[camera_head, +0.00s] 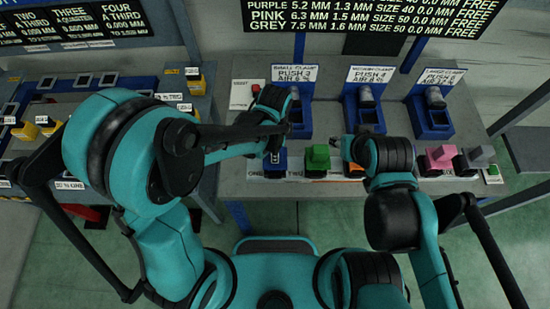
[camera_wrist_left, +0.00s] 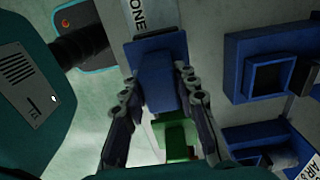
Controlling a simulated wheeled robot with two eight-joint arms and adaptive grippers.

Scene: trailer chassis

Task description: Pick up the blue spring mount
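The blue spring mount (camera_head: 275,161) stands at the left end of the row on the grey bench. In the left wrist view the blue mount (camera_wrist_left: 160,77) lies between the two fingers of my left gripper (camera_wrist_left: 158,85). The fingers are spread to the mount's width, one along each side. I cannot tell whether they press on it. In the head view my left gripper (camera_head: 273,143) is right over the mount and partly hides it. My right gripper (camera_head: 345,148) is by the orange mount (camera_head: 353,171), mostly hidden by its wrist; its opening is unclear.
A green mount (camera_head: 318,157) stands just right of the blue one. Pink (camera_head: 440,157) and grey (camera_head: 481,156) mounts stand farther right. Blue clamp stations (camera_head: 300,118) line the bench behind the row.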

